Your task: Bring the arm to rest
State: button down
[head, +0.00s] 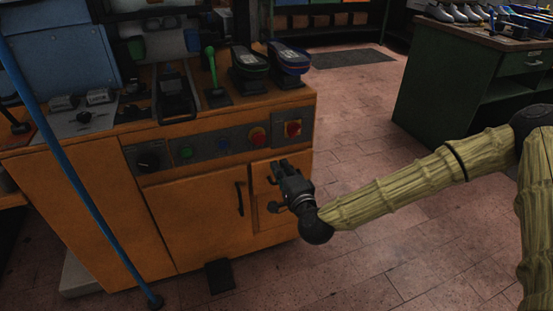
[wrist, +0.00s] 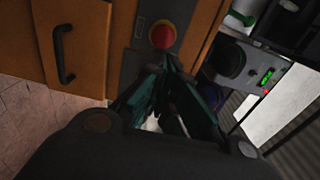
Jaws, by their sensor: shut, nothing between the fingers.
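My gripper (head: 278,170) is at the end of my arm, in front of the orange machine cabinet (head: 190,220), just below its control panel (head: 215,144). In the wrist view my gripper (wrist: 170,62) has its dark fingers close together, with nothing between them. A red button on a yellow base (wrist: 162,34) shows just past the fingertips there. The arm stretches in from the right in the head view. I cannot tell whether the fingers touch the cabinet front.
The panel carries a red knob (head: 257,136) and a red switch (head: 293,128). Dark shoes (head: 288,58) stand on the cabinet top. A blue pole (head: 75,160) slants at the left. A green bench (head: 450,90) stands at the right. Open tiled floor (head: 365,130) lies between.

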jog(key=shift+s+d, duration=0.2)
jog(key=shift+s, duration=0.3)
jog(key=s+f+n+g, duration=0.45)
jog(key=s+f, duration=0.65)
jog(key=f, duration=0.3)
jog(key=s+f+n+g, duration=0.4)
jog(key=s+f+g, duration=0.2)
jog(key=s+f, duration=0.65)
jog(key=s+d+f+n+g+h, duration=0.3)
jog(key=s+d+f, duration=0.1)
jog(key=s+d, duration=0.55)
jog(key=s+d+f+n+g+h, duration=0.25)
jog(key=s+d+f+g, duration=0.2)
jog(key=s+d, duration=0.5)
notch_tip(320, 180, up, 17)
jog(key=t+p, duration=0.1)
jog(key=p, duration=1.6)
jog(key=shift+w+r+p, duration=0.2)
jog(key=shift+w+p, duration=0.15)
